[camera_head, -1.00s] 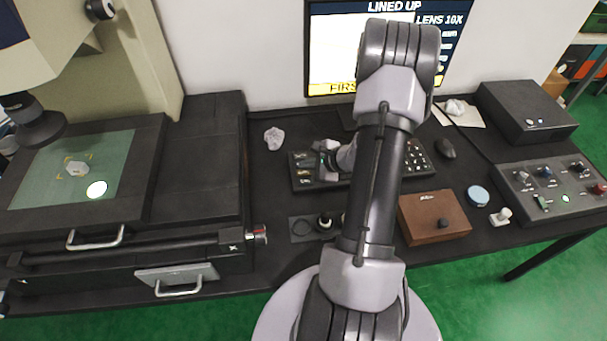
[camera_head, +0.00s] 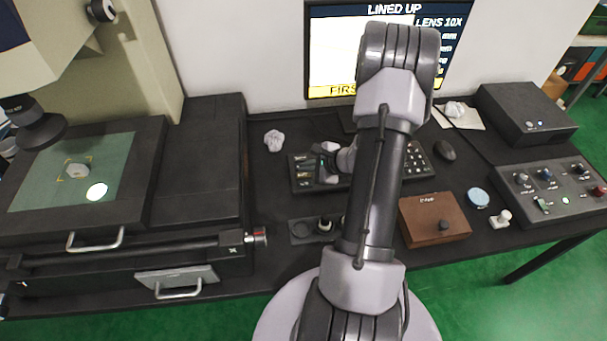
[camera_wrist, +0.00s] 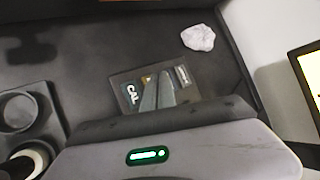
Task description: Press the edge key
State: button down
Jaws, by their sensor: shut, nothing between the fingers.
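The black key panel (camera_head: 415,165) lies on the bench below the monitor, partly hidden by my arm. Its left end carries a column of small keys (camera_head: 303,171). In the wrist view this end of the panel (camera_wrist: 120,78) shows a key marked CAL (camera_wrist: 130,94), a yellow-marked key (camera_wrist: 147,79) and a pale-marked key (camera_wrist: 183,75). I cannot read which is the edge key. My gripper (camera_head: 320,164) is shut and empty over this end. Its fingertips (camera_wrist: 157,82) overlap the keys in the wrist view; I cannot tell whether they touch.
The monitor (camera_head: 335,50) reads LINED UP and LENS 10X. A crumpled white lump (camera_head: 273,140) lies left of the panel. A holder (camera_head: 300,231) with round sockets sits in front. A brown box (camera_head: 433,220) and a control box (camera_head: 550,190) stand right, the stage (camera_head: 150,145) left.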

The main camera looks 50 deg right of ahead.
aim_at(306, 176)
jog(key=shift+f, duration=0.15)
dwell(0.7)
jog(key=shift+f+b, duration=0.3)
jog(key=shift+b, duration=0.45)
jog(key=shift+f+b, duration=0.3)
jog(key=shift+b, duration=0.2)
dwell(0.5)
jog(key=shift+r+p, duration=0.35)
jog(key=shift+r, duration=0.4)
jog(key=shift+r+p, duration=1.45)
jog(key=shift+r, duration=1.05)
